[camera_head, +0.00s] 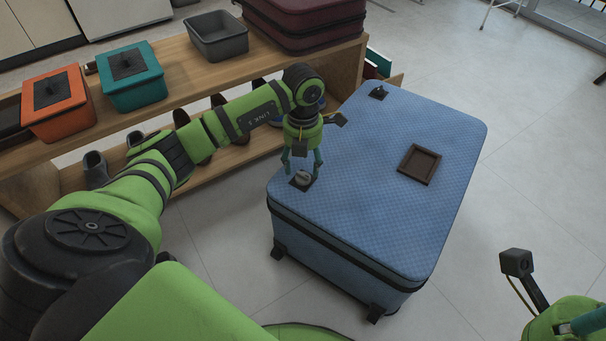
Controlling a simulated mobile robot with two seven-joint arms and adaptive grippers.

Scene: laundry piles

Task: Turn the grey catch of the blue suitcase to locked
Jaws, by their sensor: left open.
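The blue suitcase (365,200) lies flat on the floor in the middle of the head view. Its grey catch (302,178) is a round knob on a dark plate near the left corner of the top face. My left gripper (302,168) points down over the catch with its teal fingers apart, one on each side of the knob. I cannot tell whether the fingers touch it. The catch's exact turn is too small to read. My right arm shows only in part at the lower right, and its fingertips are not clearly seen.
A dark square frame (419,164) and a small black fitting (379,92) are on the suitcase top. Behind stands a wooden shelf (190,75) with an orange box (56,105), a teal box (131,78), a grey bin (217,38) and a maroon suitcase (305,22). Floor at right is clear.

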